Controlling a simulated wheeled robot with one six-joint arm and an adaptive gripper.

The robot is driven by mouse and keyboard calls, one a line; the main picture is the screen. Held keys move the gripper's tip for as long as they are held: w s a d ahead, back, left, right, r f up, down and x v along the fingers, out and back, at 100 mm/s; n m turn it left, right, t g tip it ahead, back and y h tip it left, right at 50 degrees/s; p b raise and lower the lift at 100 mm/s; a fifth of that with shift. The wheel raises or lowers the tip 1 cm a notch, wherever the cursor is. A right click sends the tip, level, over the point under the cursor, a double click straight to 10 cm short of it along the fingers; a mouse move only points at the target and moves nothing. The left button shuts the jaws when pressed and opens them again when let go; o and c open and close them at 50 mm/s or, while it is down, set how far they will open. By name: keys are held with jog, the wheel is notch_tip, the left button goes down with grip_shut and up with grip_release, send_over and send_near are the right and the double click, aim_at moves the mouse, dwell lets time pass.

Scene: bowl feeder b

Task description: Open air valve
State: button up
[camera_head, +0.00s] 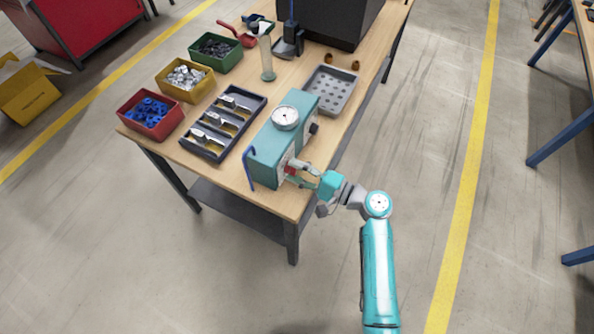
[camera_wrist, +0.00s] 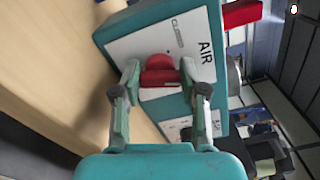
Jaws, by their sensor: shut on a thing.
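The teal air unit (camera_head: 271,145) stands on the wooden table, with a round white gauge (camera_head: 285,117) on top. In the wrist view its white front panel (camera_wrist: 196,62) reads "AIR" and "CLOSED". The red valve handle (camera_wrist: 158,72) sticks out from this panel, and a bit of red shows in the head view (camera_head: 290,170). My gripper (camera_wrist: 160,82) has its two fingers on either side of the red handle and is shut on it. The fingertips partly hide the handle's ends.
A dark tray with tools (camera_head: 212,147) lies left of the unit, and a grey perforated tray (camera_head: 338,82) lies behind it. Red (camera_head: 129,121), yellow (camera_head: 163,88) and green (camera_head: 233,59) bins line the left edge. A blue hooked bar (camera_head: 248,168) stands at the unit's left end.

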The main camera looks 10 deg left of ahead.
jog(key=m, duration=0.5)
dwell(0.6)
jog(key=o, duration=1.1)
jog(key=shift+o, duration=0.2)
jog(key=v, duration=1.2)
jog(key=shift+r, duration=0.1)
